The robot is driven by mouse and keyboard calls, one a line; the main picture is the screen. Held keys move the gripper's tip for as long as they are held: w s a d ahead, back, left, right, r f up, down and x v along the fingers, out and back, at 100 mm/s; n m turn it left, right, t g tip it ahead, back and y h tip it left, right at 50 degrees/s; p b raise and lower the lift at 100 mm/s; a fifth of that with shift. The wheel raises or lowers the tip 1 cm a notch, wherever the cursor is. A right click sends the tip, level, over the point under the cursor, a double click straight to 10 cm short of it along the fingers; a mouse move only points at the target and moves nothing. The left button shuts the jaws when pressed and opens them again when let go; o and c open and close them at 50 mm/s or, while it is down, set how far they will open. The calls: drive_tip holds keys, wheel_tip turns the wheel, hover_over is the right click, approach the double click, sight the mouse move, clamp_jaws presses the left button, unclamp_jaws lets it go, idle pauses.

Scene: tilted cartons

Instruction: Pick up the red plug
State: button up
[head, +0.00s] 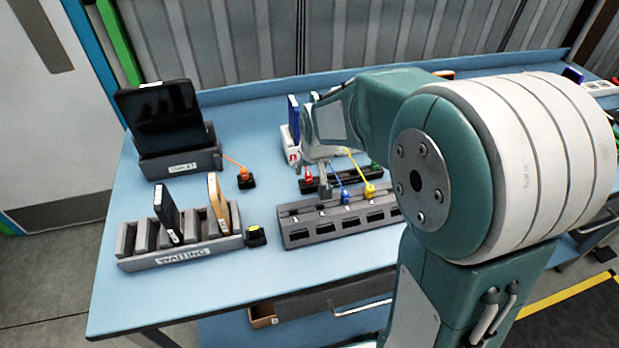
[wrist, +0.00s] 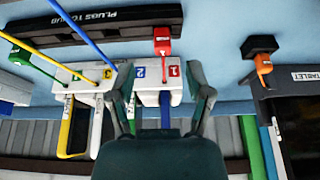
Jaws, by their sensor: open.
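In the wrist view the red plug (wrist: 162,41) sits upright at the edge of the black strip (wrist: 95,30) marked "PLUGS TO HUB". My gripper (wrist: 163,80) is open and empty, with one finger on each side of the picture's middle. In the head view my gripper (head: 316,160) hangs over the strip area.
A white hub (wrist: 150,78) with numbered coloured labels is close to the fingers. Blue (head: 346,196) and yellow (head: 369,190) plugs with cables stand nearby at a grey slotted tray (head: 300,238). An orange plug (head: 246,178) is left, beside a tablet dock (head: 180,162).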

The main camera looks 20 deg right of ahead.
sight(308, 175)
drive_tip(key=f, duration=0.1)
drive_tip(key=w+a+f, duration=0.1)
drive_tip(key=f, duration=0.1)
drive_tip(key=shift+w+a+f, duration=0.15)
drive_tip(key=shift+f, duration=0.25)
drive_tip(key=shift+w+d+f, duration=0.15)
drive_tip(key=shift+d+f, duration=0.15)
drive_tip(key=shift+d, duration=0.6)
drive_tip(key=shift+a, duration=0.35)
clamp_jaws()
drive_tip(key=shift+a, duration=0.2)
drive_tip(key=shift+d, duration=0.15)
